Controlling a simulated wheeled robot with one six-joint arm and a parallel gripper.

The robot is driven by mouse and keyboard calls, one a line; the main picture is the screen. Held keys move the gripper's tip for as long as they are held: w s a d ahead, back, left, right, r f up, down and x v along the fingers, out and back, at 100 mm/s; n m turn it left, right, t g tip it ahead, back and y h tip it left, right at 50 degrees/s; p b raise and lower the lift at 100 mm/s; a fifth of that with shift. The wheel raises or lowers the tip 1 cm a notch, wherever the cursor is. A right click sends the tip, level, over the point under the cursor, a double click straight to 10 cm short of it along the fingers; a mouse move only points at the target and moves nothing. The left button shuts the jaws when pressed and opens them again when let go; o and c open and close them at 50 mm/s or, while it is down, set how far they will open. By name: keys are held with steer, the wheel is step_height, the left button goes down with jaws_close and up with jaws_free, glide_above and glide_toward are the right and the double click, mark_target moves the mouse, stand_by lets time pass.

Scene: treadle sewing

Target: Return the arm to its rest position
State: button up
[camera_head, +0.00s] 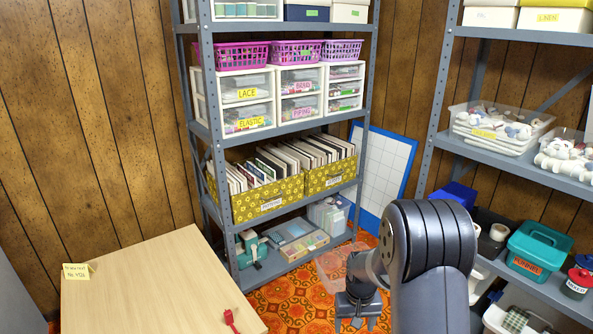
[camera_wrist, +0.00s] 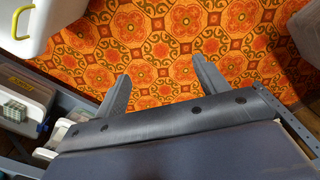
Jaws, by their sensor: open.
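My arm rises from the bottom right of the head view and bends down over the patterned floor. My gripper (camera_head: 357,318) is at its lower end, in front of the grey shelf unit. In the wrist view my gripper (camera_wrist: 162,84) has its two fingers spread wide apart. Only the orange patterned carpet (camera_wrist: 165,45) shows between and beyond them, and nothing is held. The fingertips are hard to make out in the head view.
A wooden table (camera_head: 150,285) with a red item (camera_head: 230,320) stands at the left. Grey shelves with drawers and yellow boxes (camera_head: 268,203) stand behind. Another shelf unit (camera_head: 530,170) is close on the right. In the wrist view a white container (camera_wrist: 45,22) is at upper left.

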step_height(320, 180, down, 8)
stand_by(0.4)
steer(key=shift+s, duration=0.1)
